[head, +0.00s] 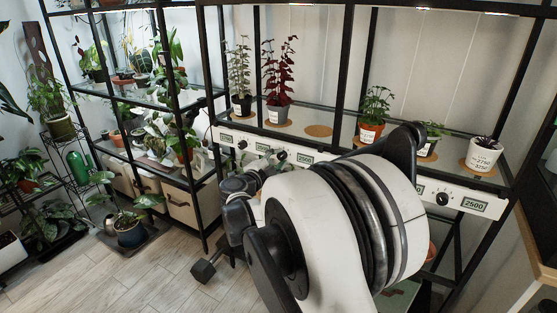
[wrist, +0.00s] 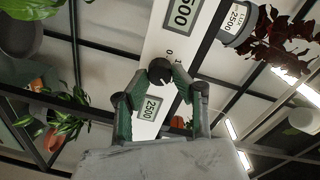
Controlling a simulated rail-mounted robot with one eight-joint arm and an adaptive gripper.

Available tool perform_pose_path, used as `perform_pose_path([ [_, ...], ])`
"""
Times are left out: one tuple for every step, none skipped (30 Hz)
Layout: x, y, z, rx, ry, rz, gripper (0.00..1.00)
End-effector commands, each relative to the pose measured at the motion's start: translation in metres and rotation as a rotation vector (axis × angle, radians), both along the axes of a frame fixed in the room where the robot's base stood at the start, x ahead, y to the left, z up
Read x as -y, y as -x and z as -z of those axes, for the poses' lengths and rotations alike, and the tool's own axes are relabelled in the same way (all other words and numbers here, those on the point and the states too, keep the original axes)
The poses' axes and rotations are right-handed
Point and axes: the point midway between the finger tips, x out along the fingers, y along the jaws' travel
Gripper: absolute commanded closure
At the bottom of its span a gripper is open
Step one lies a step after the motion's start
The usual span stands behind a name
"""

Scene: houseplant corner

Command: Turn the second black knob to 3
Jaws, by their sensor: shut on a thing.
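A white control strip (head: 330,165) runs along the front of the plant shelf, with black knobs beside small number displays. The second black knob from the left (head: 282,155) shows just past the end of my gripper (head: 268,163). In the wrist view, my gripper (wrist: 159,82) has its green-padded fingers shut on the black knob (wrist: 160,70), one on each side. Small scale digits show on the strip near the knob, but the knob's exact setting is hard to read. A display beside it (wrist: 150,107) reads 2500.
My arm covers the middle of the strip in the head view. Above it on the glass shelf stand a red-leaved plant (head: 278,80), an orange pot (head: 371,132) and a white pot (head: 483,153). Another black knob (head: 443,198) is at the right.

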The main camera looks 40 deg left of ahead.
Motion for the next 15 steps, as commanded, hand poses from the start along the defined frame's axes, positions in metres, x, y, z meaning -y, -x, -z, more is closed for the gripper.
perform_pose_path([
  [-0.0001,0.0003,0.0002,0.0,0.0,0.0,0.74],
  [-0.0001,0.0003,0.0002,0.0,0.0,0.0,0.71],
  [-0.0001,0.0003,0.0002,0.0,0.0,0.0,0.65],
  [-0.0001,0.0003,0.0002,0.0,0.0,0.0,0.61],
  [-0.0001,0.0003,0.0002,0.0,0.0,0.0,0.57],
  [-0.0001,0.0002,0.0002,0.0,0.0,0.0,0.57],
  [-0.0001,0.0002,0.0001,0.0,0.001,0.0,0.57],
  [-0.0001,0.0002,0.0001,0.0,0.001,0.0,0.57],
  [-0.0002,0.0001,0.0001,0.0,0.001,0.0,0.57],
  [-0.0002,0.0001,0.0001,0.0,0.001,0.0,0.57],
  [-0.0001,0.0001,0.0,0.0,0.001,0.0,0.57],
  [0.0,0.0004,0.0,0.0,0.001,0.0,0.57],
  [-0.0001,0.001,-0.0001,0.0,0.001,0.0,0.57],
  [0.0001,0.0021,-0.0001,0.0,0.001,0.0,0.57],
  [0.0003,0.0044,-0.0004,0.0,0.001,0.0,0.57],
])
